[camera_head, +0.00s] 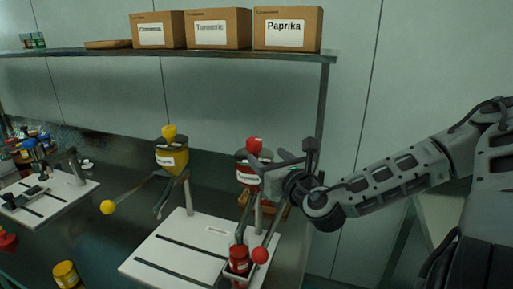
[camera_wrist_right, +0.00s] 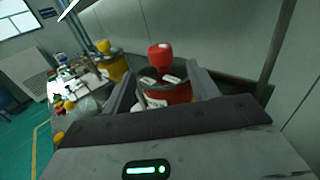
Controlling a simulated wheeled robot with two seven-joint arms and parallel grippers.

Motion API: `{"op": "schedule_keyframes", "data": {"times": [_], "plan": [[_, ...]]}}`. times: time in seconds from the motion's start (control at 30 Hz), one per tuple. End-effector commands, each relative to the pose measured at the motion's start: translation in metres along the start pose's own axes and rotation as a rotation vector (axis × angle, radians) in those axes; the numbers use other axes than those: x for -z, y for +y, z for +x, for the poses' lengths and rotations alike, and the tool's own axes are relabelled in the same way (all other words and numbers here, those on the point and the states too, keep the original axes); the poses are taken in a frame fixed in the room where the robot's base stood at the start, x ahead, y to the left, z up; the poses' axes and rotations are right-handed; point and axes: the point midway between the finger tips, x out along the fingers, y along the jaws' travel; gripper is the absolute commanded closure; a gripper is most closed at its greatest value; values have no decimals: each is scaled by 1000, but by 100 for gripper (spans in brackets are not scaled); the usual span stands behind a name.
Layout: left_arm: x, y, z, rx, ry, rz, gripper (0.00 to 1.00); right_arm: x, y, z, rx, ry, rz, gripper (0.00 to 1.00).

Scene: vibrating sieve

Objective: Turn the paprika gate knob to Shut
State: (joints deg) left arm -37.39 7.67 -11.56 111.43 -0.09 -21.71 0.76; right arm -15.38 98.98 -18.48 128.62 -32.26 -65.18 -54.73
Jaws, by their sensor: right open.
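The red paprika hopper (camera_head: 247,173) stands on the white base at the right, with a red knob (camera_head: 254,146) on top. In the right wrist view the red knob (camera_wrist_right: 160,56) rises above the hopper (camera_wrist_right: 165,97), and small white labels lie beside it. My right gripper (camera_head: 272,164) is open beside the upper right of the hopper and hides part of it. In the wrist view its two fingers (camera_wrist_right: 163,82) stand apart, left and right of the hopper, with nothing seen held. The writing on the small labels is too small to read. My left gripper is not in view.
A lever with a red ball (camera_head: 260,256) slants down in front, next to a red jar (camera_head: 238,268) on the white base (camera_head: 180,250). A yellow hopper (camera_head: 171,155) and its yellow-ball lever (camera_head: 107,207) stand to the left. A shelf (camera_head: 200,54) holds labelled boxes, including Paprika (camera_head: 287,30).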

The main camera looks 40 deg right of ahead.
Motion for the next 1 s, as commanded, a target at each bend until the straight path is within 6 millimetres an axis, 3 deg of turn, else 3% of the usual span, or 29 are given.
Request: {"op": "schedule_keyframes", "data": {"times": [0.3, 0.5, 0.97, 1.0], "plan": [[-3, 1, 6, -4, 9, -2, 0, 1, -1, 43, 6, -5, 15, 41], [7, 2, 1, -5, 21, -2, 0, -2, -2, 62, 5, -2, 8, 41], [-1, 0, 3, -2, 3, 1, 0, 1, 0, 72, 0, 2, 3, 41], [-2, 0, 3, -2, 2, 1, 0, 1, 0, 72, 0, 2, 3, 46]]}}
